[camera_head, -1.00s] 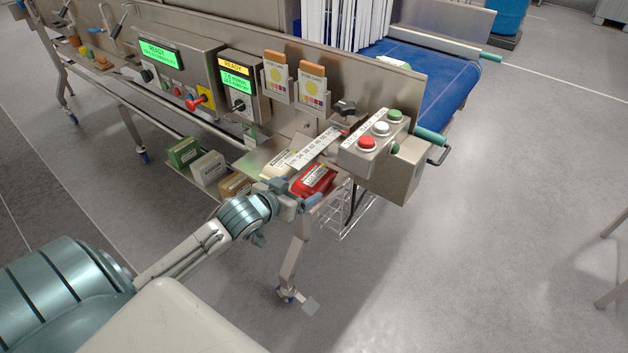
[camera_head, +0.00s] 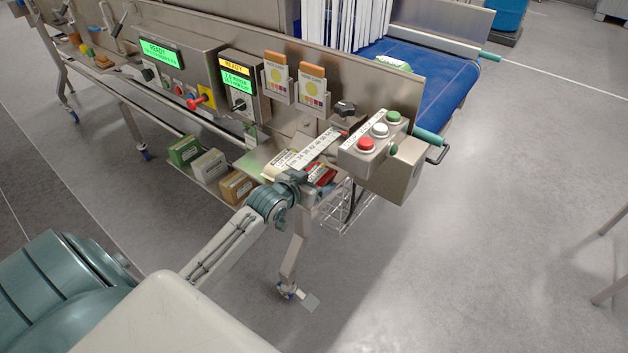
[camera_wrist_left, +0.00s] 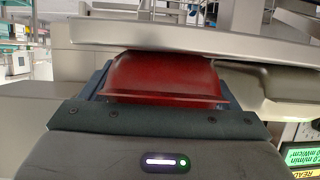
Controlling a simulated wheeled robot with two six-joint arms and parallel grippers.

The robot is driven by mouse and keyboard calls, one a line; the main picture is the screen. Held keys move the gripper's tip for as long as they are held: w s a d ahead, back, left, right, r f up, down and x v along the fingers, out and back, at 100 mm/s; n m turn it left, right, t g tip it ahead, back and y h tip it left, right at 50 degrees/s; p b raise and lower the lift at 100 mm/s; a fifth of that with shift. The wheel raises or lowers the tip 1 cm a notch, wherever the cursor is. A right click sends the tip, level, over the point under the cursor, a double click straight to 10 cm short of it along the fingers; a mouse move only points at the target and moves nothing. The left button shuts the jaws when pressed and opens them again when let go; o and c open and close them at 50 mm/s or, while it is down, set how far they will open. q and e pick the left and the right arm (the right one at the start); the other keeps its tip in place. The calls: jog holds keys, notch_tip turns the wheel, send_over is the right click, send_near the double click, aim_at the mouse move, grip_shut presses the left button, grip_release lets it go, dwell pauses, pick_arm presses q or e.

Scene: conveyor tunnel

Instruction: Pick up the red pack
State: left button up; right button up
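The red pack (camera_head: 322,173) is at the near end of the line, below the white numbered strip, and partly hidden behind my gripper. My left gripper (camera_head: 306,187) is right at the pack, reaching in from the left. In the left wrist view the red pack (camera_wrist_left: 165,78) fills the space directly in front of the gripper body, with a dark blue finger edge beside it. The fingertips are hidden, so I cannot tell whether they close on it. My right gripper is not in view.
A metal plate (camera_wrist_left: 200,38) crosses close above the pack in the wrist view. A button box (camera_head: 375,140) stands right of it. A cream pack (camera_head: 277,170) lies just left. Green, white and brown boxes (camera_head: 236,187) sit on a lower shelf.

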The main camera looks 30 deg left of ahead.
pick_arm(q)
jog(key=c, duration=1.1)
jog(key=shift+c, duration=0.5)
jog(key=shift+r, duration=0.1)
jog(key=shift+w+r, duration=0.1)
jog(key=shift+r, duration=0.1)
jog(key=s+r+b, duration=0.1)
jog(key=s, duration=1.7)
jog(key=shift+a+b, duration=0.25)
jog(key=shift+b, duration=0.05)
